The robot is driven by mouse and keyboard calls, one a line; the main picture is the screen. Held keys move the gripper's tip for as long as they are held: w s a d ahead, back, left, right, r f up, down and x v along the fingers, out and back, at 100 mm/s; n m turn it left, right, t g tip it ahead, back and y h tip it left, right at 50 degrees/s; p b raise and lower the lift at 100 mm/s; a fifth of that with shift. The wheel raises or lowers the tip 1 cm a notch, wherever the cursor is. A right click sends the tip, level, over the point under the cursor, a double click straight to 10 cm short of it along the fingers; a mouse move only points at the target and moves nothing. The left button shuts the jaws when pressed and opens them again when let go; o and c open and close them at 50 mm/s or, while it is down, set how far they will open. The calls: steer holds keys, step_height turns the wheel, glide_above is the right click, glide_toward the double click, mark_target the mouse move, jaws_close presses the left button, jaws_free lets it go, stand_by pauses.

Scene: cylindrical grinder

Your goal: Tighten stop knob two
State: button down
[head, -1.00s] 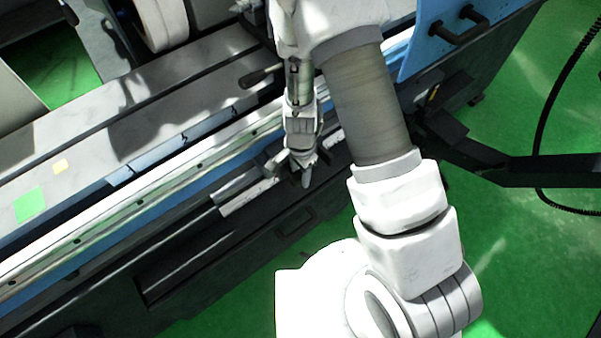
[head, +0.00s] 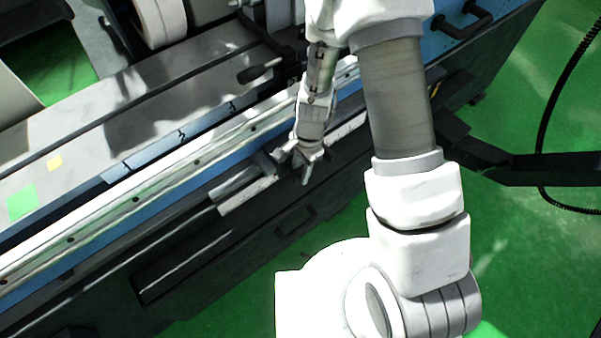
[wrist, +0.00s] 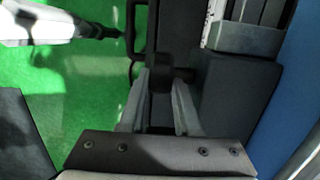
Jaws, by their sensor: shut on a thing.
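My gripper (head: 304,158) is at the front side of the grinder, with its fingers pointing down among the dark stop parts below the bright rail. In the wrist view, the two pale fingers of my gripper (wrist: 160,88) stand on either side of a dark knob (wrist: 159,75). The fingers are shut on this knob, and it fits the place of stop knob two, though no label shows. In the head view the knob is mostly hidden by the fingers.
A bright rail (head: 160,185) with a blue side runs along the machine. A dark lever with a knob (head: 255,73) sticks out above it. A dark arm (head: 550,170) and a cable (head: 545,130) are at the right. Green floor (head: 530,260) is open at the lower right.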

steer(key=shift+w+d+f+g+y+b, duration=0.1)
steer(key=shift+f+g+y+b, duration=0.05)
steer(key=shift+g+y+b, duration=0.4)
steer(key=shift+w+d+f+g+y+b, duration=0.1)
steer(key=shift+g+y+b, duration=0.25)
steer(key=shift+y+b, duration=0.35)
steer(key=shift+g+y+b, duration=0.55)
steer(key=shift+g+y, duration=0.25)
steer(key=shift+y, duration=0.35)
steer(key=c, duration=0.9)
jaws_free()
steer(key=v, duration=1.7)
steer(key=shift+d+r+p, duration=0.15)
steer(key=shift+p, duration=0.15)
